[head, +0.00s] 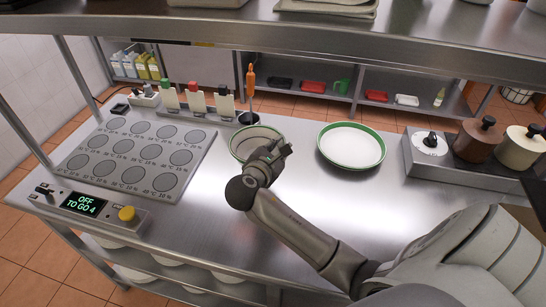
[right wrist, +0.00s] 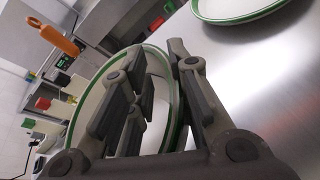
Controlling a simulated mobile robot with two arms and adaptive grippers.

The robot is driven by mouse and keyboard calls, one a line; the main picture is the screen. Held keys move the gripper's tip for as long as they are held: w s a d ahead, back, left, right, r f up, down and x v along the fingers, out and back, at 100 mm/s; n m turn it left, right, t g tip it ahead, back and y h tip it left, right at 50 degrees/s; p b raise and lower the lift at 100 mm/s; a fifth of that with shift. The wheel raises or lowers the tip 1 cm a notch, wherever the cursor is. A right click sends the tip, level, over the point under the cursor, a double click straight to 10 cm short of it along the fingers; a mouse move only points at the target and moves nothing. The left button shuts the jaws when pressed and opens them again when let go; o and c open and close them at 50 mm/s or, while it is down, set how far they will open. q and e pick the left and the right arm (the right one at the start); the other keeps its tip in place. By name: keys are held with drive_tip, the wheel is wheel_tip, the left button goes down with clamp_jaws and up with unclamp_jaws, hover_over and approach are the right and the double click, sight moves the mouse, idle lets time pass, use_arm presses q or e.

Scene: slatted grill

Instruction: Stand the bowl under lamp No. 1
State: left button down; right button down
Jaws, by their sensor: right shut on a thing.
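The bowl (head: 252,135), pale with a green rim, is on or just above the steel counter in the middle of the head view; I cannot tell if it touches the counter. My right gripper (head: 279,150) is at its near right side and hides part of it. In the right wrist view the fingers (right wrist: 160,58) are shut on the wall of the bowl (right wrist: 97,92), with the green rim running between them. My left gripper is not in view. I cannot make out a lamp marked No. 1 in either view.
A wide white dish with a green rim (head: 351,146) stands right of the bowl. A panel of marked discs (head: 139,153) lies left, with a control box (head: 92,206) in front. An orange-handled utensil (head: 251,78) stands behind. A shelf (head: 300,32) hangs overhead.

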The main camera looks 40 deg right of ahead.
drive_tip(key=w+f, duration=0.1)
drive_tip(key=f, duration=0.1)
drive_tip(key=w+d+f, duration=0.1)
drive_tip(key=w+f, duration=0.3)
drive_tip(key=shift+d, duration=0.25)
wheel_tip(320, 180, down, 2)
drive_tip(key=shift+f+p, duration=0.1)
drive_tip(key=shift+p, duration=0.5)
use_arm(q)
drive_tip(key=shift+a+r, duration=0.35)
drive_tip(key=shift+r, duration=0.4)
use_arm(e)
drive_tip(key=shift+f, duration=0.45)
drive_tip(key=c, duration=1.3)
unclamp_jaws()
drive_tip(key=shift+f, duration=0.1)
drive_tip(key=shift+a, duration=0.1)
drive_tip(key=b+v, duration=0.1)
drive_tip(key=v, duration=1.1)
drive_tip(key=shift+b, duration=0.35)
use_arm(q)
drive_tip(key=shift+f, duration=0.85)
